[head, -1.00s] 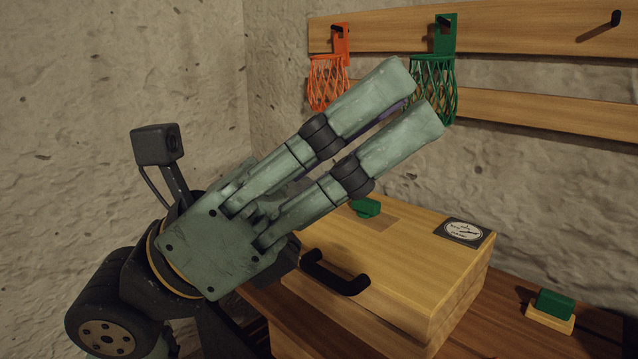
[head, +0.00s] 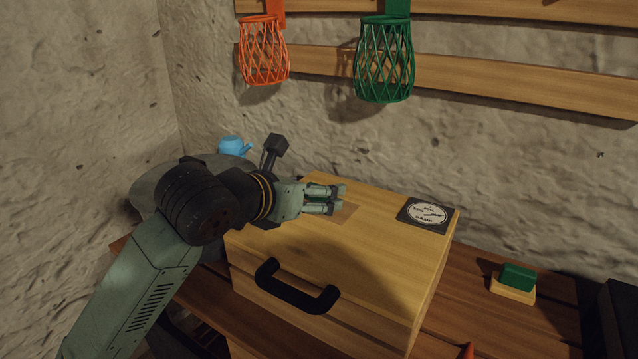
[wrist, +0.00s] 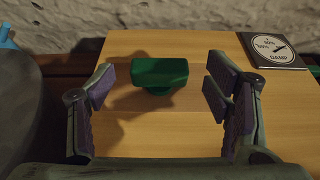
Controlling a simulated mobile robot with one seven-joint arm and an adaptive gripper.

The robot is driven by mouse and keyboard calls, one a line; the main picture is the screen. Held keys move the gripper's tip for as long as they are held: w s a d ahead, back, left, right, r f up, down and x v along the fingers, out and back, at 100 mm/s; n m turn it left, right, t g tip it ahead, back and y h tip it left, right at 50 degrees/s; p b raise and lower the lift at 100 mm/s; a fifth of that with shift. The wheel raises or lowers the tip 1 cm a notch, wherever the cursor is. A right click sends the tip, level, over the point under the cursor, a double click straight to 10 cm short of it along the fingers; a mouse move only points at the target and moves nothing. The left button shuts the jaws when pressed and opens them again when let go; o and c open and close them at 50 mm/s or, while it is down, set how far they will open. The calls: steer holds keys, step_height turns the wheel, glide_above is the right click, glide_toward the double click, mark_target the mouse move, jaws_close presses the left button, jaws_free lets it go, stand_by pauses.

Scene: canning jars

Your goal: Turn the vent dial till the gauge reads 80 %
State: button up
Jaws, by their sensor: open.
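The green vent dial (wrist: 160,73), a block-shaped knob, stands on the lid of the wooden box (head: 390,265). In the wrist view its long side runs left to right. My gripper (wrist: 160,92) is open, with a finger to either side of the dial and a gap on both sides. In the head view my gripper (head: 336,199) is low over the lid and hides the dial. The round white gauge (head: 428,213) sits on a dark plate at the lid's right corner. In the wrist view the gauge's needle (wrist: 278,49) points up and right; its figures are too small to read surely.
A black handle (head: 297,290) juts from the box's front. A green block on a pale base (head: 515,283) is on the bench to the right. A blue object (head: 233,146) stands behind my arm. Orange (head: 263,55) and green (head: 384,62) baskets hang on the wall.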

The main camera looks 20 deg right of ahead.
steer(key=shift+x, duration=1.8)
steer(key=shift+c, duration=0.4)
steer(key=c, duration=1.1)
